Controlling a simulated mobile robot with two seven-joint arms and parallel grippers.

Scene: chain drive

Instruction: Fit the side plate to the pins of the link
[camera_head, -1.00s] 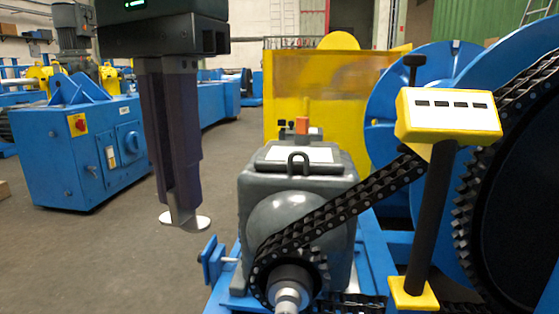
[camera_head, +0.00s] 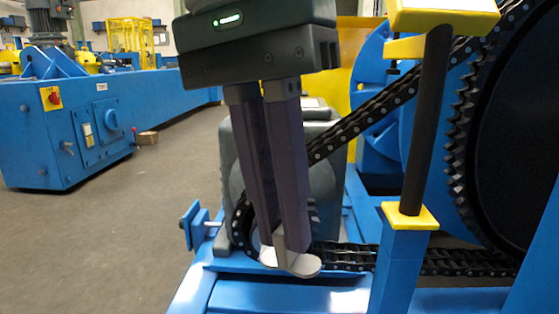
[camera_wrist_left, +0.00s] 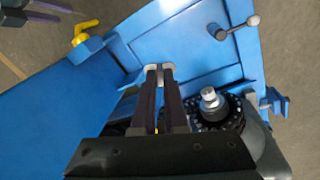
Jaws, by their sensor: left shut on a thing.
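My left gripper (camera_head: 284,252) is shut on the side plate (camera_head: 300,265), a small pale silver piece with rounded ends. It holds the plate at its fingertips, in front of the small sprocket and the near end of the lower chain run (camera_head: 345,257). In the left wrist view, the left gripper (camera_wrist_left: 160,68) has its fingertips together, left of the sprocket (camera_wrist_left: 222,115). The link and its pins cannot be made out; the fingers cover part of the sprocket and chain. What looks like my right gripper (camera_wrist_left: 55,10) shows partly at the upper left there.
The upper chain run (camera_head: 365,122) slopes up to the large toothed wheel (camera_head: 462,150). A black post (camera_head: 428,120) on a yellow foot stands right of the gripper. A blue frame (camera_head: 245,293) lies below. Open floor (camera_head: 110,230) is at left.

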